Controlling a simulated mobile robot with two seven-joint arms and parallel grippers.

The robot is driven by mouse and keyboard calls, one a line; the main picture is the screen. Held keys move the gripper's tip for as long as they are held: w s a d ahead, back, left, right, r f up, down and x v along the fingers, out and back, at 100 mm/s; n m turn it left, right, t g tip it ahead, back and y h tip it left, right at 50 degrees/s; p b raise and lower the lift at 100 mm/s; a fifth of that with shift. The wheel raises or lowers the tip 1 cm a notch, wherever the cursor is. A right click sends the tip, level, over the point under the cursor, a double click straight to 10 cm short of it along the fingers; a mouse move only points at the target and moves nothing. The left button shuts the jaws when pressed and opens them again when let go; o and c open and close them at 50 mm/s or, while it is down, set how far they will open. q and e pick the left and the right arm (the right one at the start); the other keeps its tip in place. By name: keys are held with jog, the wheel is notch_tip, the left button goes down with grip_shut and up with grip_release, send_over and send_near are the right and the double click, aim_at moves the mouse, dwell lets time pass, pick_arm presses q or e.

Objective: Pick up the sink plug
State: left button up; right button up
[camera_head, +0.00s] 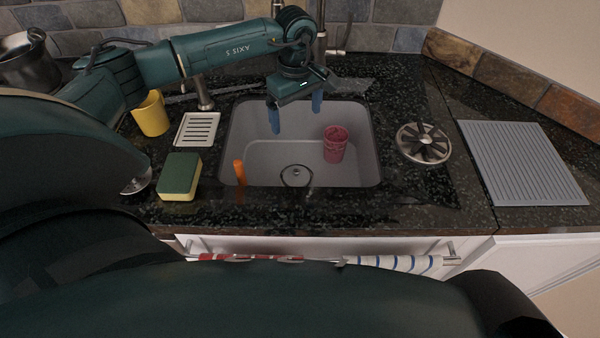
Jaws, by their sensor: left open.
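A small round metal piece with a centre knob, which looks like the sink plug (296,175), is at the bottom of the grey sink (262,160), near its front wall. I cannot tell whether it is seated in the drain. My left gripper (296,109) is over the back part of the sink, pointing down. Its two blue fingers are apart with nothing between them. It is behind and above the plug, not touching it. My right gripper is not in view.
A red cup (335,144) stands in the sink at the right; an orange object (240,172) is at the left. A sponge (179,177), soap dish (197,130) and yellow cup (150,114) are left. A round metal item (423,143) and ridged grey mat (523,163) are right.

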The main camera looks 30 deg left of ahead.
pick_arm(q)
notch_tip(320, 180, down, 13)
jog(key=b, duration=0.4)
jog(key=shift+s+a+f, duration=0.1)
jog(key=shift+s+f, duration=0.05)
jog(key=shift+f, duration=1.45)
jog(key=shift+s+a+f, duration=0.1)
jog(key=shift+f, duration=1.5)
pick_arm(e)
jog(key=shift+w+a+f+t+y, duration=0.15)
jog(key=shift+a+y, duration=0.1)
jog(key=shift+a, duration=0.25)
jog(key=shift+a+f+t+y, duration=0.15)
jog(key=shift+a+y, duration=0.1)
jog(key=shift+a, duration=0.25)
pick_arm(q)
jog(key=c, duration=1.1)
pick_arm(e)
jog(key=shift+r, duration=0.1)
